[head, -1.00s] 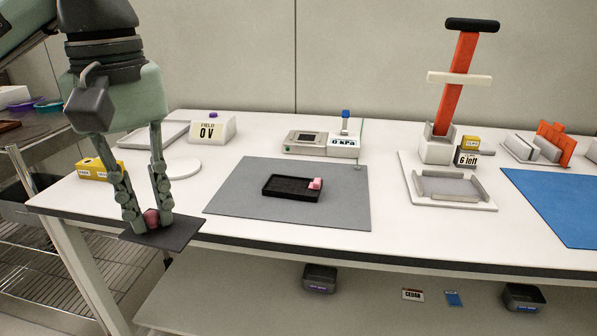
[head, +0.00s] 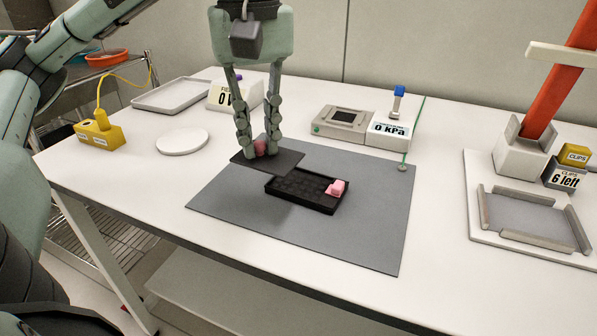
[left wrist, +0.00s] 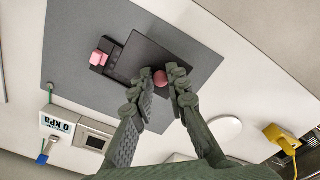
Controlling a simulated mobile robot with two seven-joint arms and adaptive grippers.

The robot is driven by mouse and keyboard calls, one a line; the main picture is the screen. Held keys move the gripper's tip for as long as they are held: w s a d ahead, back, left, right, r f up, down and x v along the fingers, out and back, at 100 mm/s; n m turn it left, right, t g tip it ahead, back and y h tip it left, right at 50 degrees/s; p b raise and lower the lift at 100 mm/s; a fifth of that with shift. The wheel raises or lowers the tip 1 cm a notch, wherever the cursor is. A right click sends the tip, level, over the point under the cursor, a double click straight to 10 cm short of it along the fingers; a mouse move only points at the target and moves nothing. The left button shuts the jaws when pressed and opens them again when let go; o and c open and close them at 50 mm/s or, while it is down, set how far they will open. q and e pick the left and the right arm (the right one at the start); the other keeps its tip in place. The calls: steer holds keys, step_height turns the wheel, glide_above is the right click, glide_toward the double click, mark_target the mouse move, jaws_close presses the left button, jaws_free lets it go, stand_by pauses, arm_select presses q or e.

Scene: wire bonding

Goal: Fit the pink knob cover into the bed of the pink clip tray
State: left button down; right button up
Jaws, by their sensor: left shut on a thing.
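The pink knob cover is a thin black plate (head: 283,160) with a round pink knob (head: 261,147). My left gripper (head: 259,151) is shut on the knob, which also shows between the fingertips in the left wrist view (left wrist: 160,78). The pink clip tray (head: 297,190) is black and shallow, with cells in its bed and a pink block (head: 338,187) at its right end. The plate seems to be above the tray's back left part, off to one side and turned against it; the exact gap cannot be told. In the left wrist view the plate (left wrist: 160,50) hides part of the tray (left wrist: 112,72). My right gripper is out of view.
The tray lies on a grey mat (head: 350,245). A white disc (head: 182,141) and a yellow box (head: 98,135) with a cable stand left. A gauge box reading 0 kPa (head: 388,133) stands behind. A press with a red lever (head: 565,75) is at right.

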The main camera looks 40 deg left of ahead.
arm_select(q)
steer(key=shift+w+d+f, duration=0.2)
steer(key=shift+w+f, duration=0.65)
steer(key=shift+w, duration=0.25)
glide_above(295, 183)
step_height(295, 183, down, 2)
step_height(295, 183, down, 4)
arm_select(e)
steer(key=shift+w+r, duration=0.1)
arm_select(q)
steer(key=shift+f, duration=0.15)
